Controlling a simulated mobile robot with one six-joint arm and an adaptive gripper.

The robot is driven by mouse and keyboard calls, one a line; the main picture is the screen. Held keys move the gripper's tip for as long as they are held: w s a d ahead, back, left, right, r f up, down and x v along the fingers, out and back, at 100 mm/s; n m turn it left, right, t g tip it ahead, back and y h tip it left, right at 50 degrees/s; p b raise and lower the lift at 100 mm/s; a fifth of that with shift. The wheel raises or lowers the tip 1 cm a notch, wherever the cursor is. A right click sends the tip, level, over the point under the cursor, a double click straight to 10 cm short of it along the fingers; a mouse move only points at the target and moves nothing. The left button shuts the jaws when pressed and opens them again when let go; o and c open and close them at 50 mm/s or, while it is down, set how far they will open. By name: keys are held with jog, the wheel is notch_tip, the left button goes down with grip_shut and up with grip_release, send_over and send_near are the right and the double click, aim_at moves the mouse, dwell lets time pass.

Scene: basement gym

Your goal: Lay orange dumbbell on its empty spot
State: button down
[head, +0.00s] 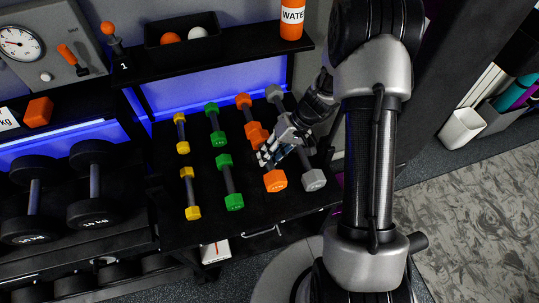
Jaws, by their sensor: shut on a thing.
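The near orange dumbbell (276,181) is in the orange column of the black rack, in line with the far orange dumbbell (243,101). My gripper (266,158) is shut on the near one around its handle, and my fingers hide most of that handle. The dumbbell's front hex head shows clearly below my fingers. Its back head is close to or touching the far orange one. I cannot tell whether it rests on the rack or hangs just above it.
Yellow (187,173) and green (234,202) dumbbells lie to the left. A grey dumbbell (313,180) lies close on the right, partly hidden by my arm. A shelf with a ball box (182,40) and an orange water bottle (291,20) overhangs the back.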

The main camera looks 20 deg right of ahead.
jog(key=shift+f+b, duration=3.25)
jog(key=shift+b, duration=0.1)
jog(key=c, duration=1.3)
grip_release()
jog(key=shift+f, duration=0.1)
notch_tip(320, 180, up, 10)
jog(key=shift+r, duration=0.1)
